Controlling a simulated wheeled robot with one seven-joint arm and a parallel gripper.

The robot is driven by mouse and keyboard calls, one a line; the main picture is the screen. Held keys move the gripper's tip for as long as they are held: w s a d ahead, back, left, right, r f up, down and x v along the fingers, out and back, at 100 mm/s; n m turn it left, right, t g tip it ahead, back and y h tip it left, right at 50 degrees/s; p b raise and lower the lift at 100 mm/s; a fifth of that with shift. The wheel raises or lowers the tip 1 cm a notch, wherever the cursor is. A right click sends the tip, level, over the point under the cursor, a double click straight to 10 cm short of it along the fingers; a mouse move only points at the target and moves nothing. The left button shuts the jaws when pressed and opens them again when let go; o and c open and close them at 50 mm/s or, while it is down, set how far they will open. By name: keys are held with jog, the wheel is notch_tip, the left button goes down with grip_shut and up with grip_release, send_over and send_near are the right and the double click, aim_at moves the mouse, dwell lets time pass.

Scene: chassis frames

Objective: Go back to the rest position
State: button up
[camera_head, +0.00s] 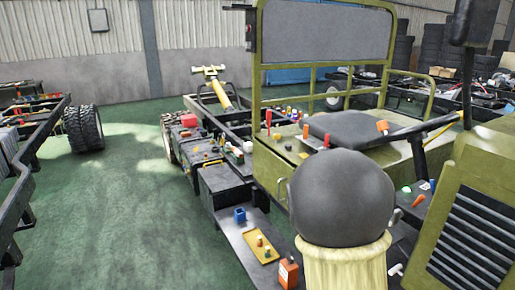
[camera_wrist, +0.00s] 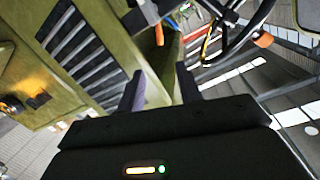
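My gripper (camera_wrist: 161,88) shows in the wrist view with its two dark fingers apart and nothing held between them. Beyond the fingers are an olive-green panel (camera_wrist: 40,60) with dark louvres and a thin dark curved bar. The picture is tilted there. In the head view I cannot make out my gripper. The olive vehicle cab (camera_head: 270,165) stands at the right, with a black seat (camera_head: 345,128) and a louvred panel (camera_head: 478,225).
A dark ball-like shape (camera_head: 341,195) over a pale ribbed form fills the lower middle; I cannot tell what it is. A yellow tray (camera_head: 257,257) and blue box (camera_head: 239,215) lie on the chassis step. Green floor (camera_head: 110,215) is open at left, beside another chassis (camera_head: 38,132).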

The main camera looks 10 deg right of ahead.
jog(key=w+a+f+n+t+y+p, duration=0.1)
jog(key=w+a+f+n+t+y, duration=0.25)
jog(key=a+n+y, duration=0.35)
jog(key=w+a+f+n+t+y+p, duration=0.15)
jog(key=a+f+n+t+y, duration=0.3)
jog(key=a, duration=0.45)
jog(key=s+a+f+n+g+y, duration=0.2)
jog(key=s+a+n+g, duration=0.2)
jog(key=s, duration=0.4)
jog(key=s+a+f+n+g+y, duration=0.3)
jog(key=s+a+n+g, duration=0.1)
jog(key=s+a, duration=0.2)
jog(key=shift+s+f, duration=0.3)
jog(key=shift+s, duration=0.55)
jog(key=shift+w+d, duration=0.1)
jog(key=shift+w, duration=0.05)
